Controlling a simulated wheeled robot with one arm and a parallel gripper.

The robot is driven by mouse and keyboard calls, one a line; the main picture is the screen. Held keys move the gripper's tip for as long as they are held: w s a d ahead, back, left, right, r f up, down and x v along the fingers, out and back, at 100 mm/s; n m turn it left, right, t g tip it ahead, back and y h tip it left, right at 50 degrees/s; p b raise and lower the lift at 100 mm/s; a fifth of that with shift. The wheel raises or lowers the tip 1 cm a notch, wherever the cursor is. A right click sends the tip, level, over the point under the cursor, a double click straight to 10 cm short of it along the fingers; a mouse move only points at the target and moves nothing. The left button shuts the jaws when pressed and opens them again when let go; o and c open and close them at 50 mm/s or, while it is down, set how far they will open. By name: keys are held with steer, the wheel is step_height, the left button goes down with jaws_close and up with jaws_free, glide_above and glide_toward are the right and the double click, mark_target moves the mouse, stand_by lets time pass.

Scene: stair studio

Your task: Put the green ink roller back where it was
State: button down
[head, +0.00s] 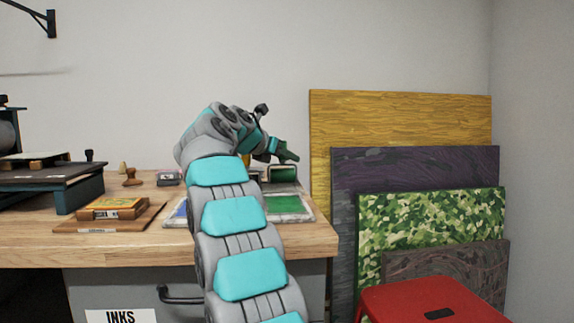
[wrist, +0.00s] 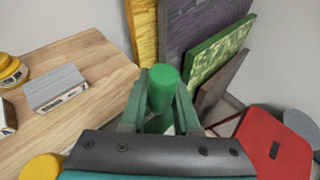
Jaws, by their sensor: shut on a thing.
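My gripper (head: 287,153) is at the right end of the wooden desk. In the wrist view my gripper (wrist: 160,95) is shut on the green ink roller, whose green handle (wrist: 163,88) stands up between the fingers. In the head view the roller's green drum (head: 283,174), in a dark frame, shows just below the fingers. A flat tray with a green ink area (head: 288,204) lies in front of and below it at the desk's right edge. I cannot tell whether the roller touches anything beneath. My arm hides the middle of the ink trays.
Desk (head: 120,238) holds a blue-inked tray (head: 179,211), wooden blocks (head: 112,208), a stamp (head: 132,177) and a dark press (head: 50,185). A yellow handle (wrist: 42,167) is close to my gripper. Panels (head: 430,215) lean right of the desk; a red stool (head: 430,300) stands before them.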

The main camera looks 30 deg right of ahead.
steer(key=shift+f, duration=0.1)
steer(key=shift+f, duration=0.1)
steer(key=shift+f, duration=0.4)
steer(key=shift+s+f, duration=0.1)
steer(key=c, duration=0.6)
jaws_free()
steer(key=shift+c, duration=0.2)
steer(key=shift+r, duration=0.25)
